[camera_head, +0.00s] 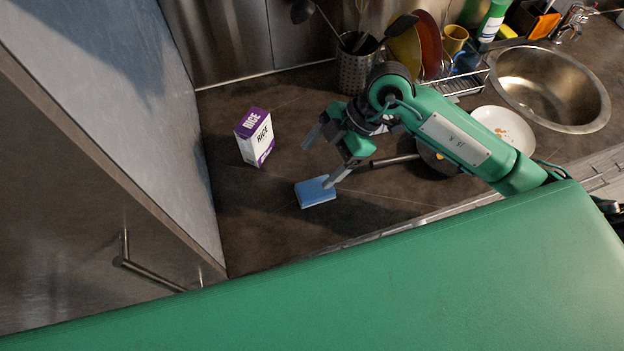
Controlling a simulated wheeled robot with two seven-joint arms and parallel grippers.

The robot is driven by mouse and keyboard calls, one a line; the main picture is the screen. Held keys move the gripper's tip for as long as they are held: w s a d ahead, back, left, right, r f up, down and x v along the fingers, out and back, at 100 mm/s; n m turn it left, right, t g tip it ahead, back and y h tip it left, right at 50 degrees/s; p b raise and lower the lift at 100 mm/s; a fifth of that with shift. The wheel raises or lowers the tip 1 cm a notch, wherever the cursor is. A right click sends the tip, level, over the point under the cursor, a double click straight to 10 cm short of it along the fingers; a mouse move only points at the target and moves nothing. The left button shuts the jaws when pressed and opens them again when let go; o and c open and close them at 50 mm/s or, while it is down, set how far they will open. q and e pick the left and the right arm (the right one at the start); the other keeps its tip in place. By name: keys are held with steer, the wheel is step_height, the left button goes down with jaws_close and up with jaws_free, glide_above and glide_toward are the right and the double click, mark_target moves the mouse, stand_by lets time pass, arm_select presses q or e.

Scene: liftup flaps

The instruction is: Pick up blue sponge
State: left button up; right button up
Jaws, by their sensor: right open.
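The blue sponge (314,193) lies flat on the dark countertop, left of the middle of the view. My right gripper (319,160) is open, with its two fingers spread apart. One fingertip overlaps the sponge's upper right edge in the picture, and the other is above and to the left, toward the rice box. I cannot tell whether the near fingertip touches the sponge. Nothing shows between the fingers. My left gripper does not show.
A pan with a dark handle (392,161) lies to the right, partly under my arm. A plate (503,130), a sink (552,88) and a utensil holder (356,68) are farther off. The counter (247,225) left of the sponge is clear.

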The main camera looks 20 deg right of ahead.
steer(key=w+d+f+m+h, duration=0.1)
steer(key=w+d+h, duration=0.1)
steer(key=d, duration=0.2)
steer(key=h+p, duration=0.1)
steer(key=p, duration=0.1)
glide_above(316, 188)
steer(key=d, duration=0.2)
steer(key=shift+m, duration=0.3)
steer(key=f, duration=0.7)
steer(key=shift+w+d+f, duration=0.1)
steer(key=shift+w+f, duration=0.1)
steer(key=shift+f, duration=0.65)
steer(key=p+x, duration=0.2)
steer(key=x, duration=0.1)
steer(key=shift+f, duration=0.35)
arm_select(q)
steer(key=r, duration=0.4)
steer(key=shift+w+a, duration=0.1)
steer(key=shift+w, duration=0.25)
arm_select(e)
steer(key=shift+a+f, duration=0.35)
steer(key=shift+f, duration=0.1)
steer(key=shift+c, duration=0.2)
steer(key=c, duration=1)
